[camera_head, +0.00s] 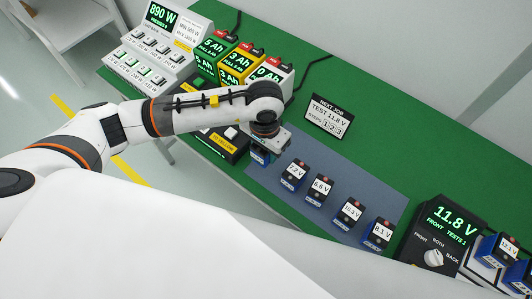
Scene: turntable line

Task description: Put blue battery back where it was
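My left gripper (264,143) points down at the left end of the grey-blue mat (330,228). A blue battery (259,158) shows directly beneath it; the fingers are mostly hidden, so I cannot tell whether they grip it. Several blue batteries stand in a row on the mat: 7.2 V (293,175), 6.6 V (319,190), 10.3 V (349,213) and 8.1 V (378,234). At the right, a blue battery reading about 12.1 V (495,251) sits at the tester (440,238), partly beside another at the picture edge. My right gripper is not in view.
The tester display reads 11.8 V, with a selector knob (433,257). A job card (327,116) stands behind the mat. Green, yellow and white Ah units (238,66) and an 890 W panel (152,58) stand at the back left. Green table (390,150) is clear behind the mat.

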